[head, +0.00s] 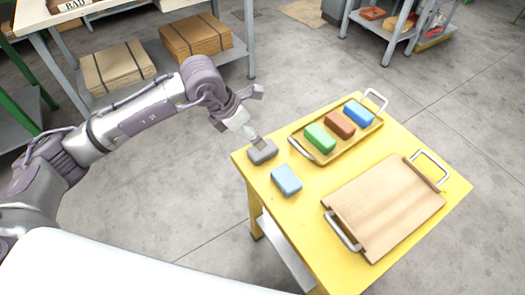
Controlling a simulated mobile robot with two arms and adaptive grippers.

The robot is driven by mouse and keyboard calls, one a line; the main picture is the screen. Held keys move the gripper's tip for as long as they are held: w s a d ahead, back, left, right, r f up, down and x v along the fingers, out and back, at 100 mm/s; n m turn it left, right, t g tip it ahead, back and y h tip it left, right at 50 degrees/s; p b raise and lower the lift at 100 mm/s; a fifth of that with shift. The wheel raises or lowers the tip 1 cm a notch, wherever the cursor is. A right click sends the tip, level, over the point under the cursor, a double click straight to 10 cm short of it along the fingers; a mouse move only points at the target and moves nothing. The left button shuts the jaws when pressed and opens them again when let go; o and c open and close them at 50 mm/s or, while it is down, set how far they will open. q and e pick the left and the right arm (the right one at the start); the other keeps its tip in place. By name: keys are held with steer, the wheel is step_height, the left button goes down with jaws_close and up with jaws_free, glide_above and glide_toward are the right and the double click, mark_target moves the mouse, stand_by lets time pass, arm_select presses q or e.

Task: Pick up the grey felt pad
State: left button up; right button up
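The grey felt pad (262,152) lies at the left corner of the yellow table (310,222), just outside the tray. My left gripper (260,117) hangs just above and behind the pad in the head view. Its fingers are spread apart with nothing between them. The lower finger's tip is close to the pad's top edge; I cannot tell whether it touches. My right gripper is not in view.
A light blue block (286,180) lies near the pad. A yellow tray (292,141) holds a green block (320,138), a brown block (340,124) and a blue block (359,114). A wooden board (385,205) with metal handles covers the table's right part.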

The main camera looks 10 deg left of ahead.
arm_select(q)
steer(key=a+f, duration=0.1)
glide_above(255, 154)
steer(key=shift+y, duration=0.4)
step_height(255, 154, down, 6)
steer(key=shift+r, duration=0.1)
steer(key=shift+w+p+x, duration=0.2)
steer(key=shift+x, duration=1.4)
steer(key=shift+w+p+x, duration=0.2)
steer(key=shift+x, duration=1.4)
steer(key=shift+r, duration=0.1)
steer(key=c, duration=1.2)
step_height(255, 154, up, 10)
steer(key=shift+r+b, duration=0.1)
steer(key=shift+b, duration=0.2)
steer(key=shift+c, duration=0.2)
